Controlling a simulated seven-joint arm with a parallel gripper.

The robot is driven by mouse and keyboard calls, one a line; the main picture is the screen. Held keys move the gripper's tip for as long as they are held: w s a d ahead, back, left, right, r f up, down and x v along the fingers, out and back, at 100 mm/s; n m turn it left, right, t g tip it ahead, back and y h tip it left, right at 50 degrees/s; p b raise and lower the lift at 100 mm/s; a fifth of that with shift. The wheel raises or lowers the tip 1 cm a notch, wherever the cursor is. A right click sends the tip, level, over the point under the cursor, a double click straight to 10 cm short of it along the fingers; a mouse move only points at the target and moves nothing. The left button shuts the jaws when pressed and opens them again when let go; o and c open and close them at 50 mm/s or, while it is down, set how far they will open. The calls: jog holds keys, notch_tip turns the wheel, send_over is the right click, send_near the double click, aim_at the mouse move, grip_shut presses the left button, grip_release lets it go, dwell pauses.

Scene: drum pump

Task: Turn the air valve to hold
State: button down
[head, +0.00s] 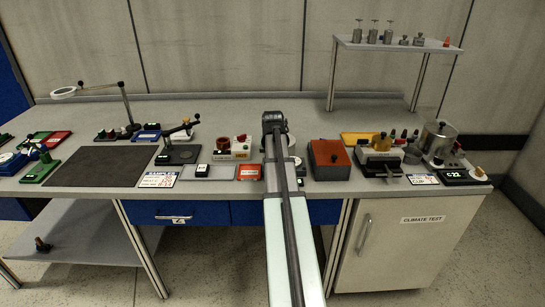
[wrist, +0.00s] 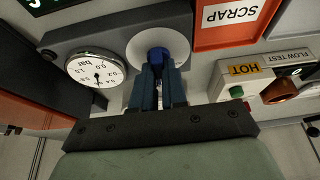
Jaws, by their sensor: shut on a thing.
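The air valve (wrist: 157,54) has a blue knob in front of a round white plate on a grey panel. It shows in the wrist view. My gripper (wrist: 159,74) is shut on the blue knob, with one dark finger on each side. The knob's pointer and any position markings are hidden or too small to read. A round white pressure gauge (wrist: 95,70) marked "bar" sits on the same panel, to the left of the valve. In the head view my arm covers the valve and the fingertips.
The red SCRAP tray (head: 250,172) and the HOT flow test box (head: 232,149) are left of my arm in the head view. An orange-lidded box (head: 328,160) stands close on its right. The dark mat (head: 105,166) at left is bare.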

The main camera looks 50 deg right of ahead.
jog(key=c, duration=1.2)
grip_release()
jog(key=shift+o, duration=0.2)
jog(key=shift+r, duration=0.1)
jog(key=v, duration=1.3)
jog(key=shift+r, duration=0.3)
jog(key=shift+s+a, duration=0.1)
jog(key=shift+a, duration=0.05)
